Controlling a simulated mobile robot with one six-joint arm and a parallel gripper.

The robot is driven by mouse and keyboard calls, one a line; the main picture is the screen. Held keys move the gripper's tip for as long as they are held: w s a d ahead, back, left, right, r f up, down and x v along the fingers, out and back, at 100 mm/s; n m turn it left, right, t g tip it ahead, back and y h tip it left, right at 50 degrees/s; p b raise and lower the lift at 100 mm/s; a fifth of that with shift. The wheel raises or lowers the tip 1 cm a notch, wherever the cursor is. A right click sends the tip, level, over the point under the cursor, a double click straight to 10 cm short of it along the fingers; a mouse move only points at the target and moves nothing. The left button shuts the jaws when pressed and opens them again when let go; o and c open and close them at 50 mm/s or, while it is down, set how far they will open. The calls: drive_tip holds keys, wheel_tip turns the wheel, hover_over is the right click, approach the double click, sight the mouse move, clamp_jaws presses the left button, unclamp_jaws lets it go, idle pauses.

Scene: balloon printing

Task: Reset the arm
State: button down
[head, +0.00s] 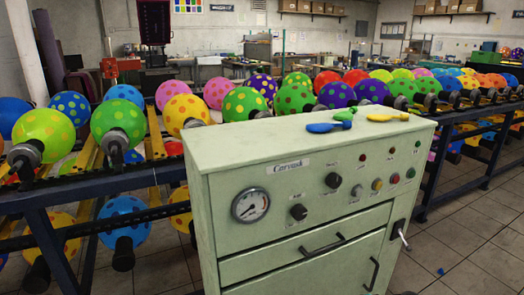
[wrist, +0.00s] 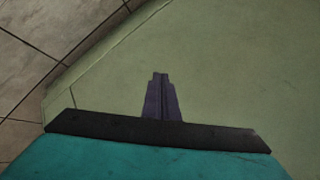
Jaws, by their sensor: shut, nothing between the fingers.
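My gripper (wrist: 161,78) shows in the wrist view. Its two dark fingers are pressed together with nothing between them. They point over a plain pale green surface (wrist: 225,70), with its edge at the left. I cannot tell how far above it they are. My arm does not show in the head view.
A pale green control cabinet (head: 225,158) with a gauge, knobs and drawers stands in front. Blue (head: 325,127), green (head: 345,114) and yellow (head: 387,117) flat pieces lie on its top. Behind it, a rack (head: 75,190) holds many dotted balloons (head: 118,120). Tiled floor (head: 470,240) is open at right.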

drive_tip(key=s+a+f+n+g+h+p, duration=0.15)
drive_tip(key=s+a+g+p, duration=0.25)
drive_tip(key=s+a+p, duration=0.45)
drive_tip(key=s+a+f+g+h+p, duration=0.2)
drive_tip(key=s+a+f+g+p, duration=0.3)
drive_tip(key=s, duration=0.7)
drive_tip(key=s+r+n+g+h+p, duration=0.1)
drive_tip(key=s+r+h+p, duration=0.1)
drive_tip(key=s, duration=0.8)
drive_tip(key=shift+a+r+g+h+p, duration=0.25)
drive_tip(key=shift+r+g+h+p, duration=0.1)
drive_tip(key=shift+r+h, duration=0.3)
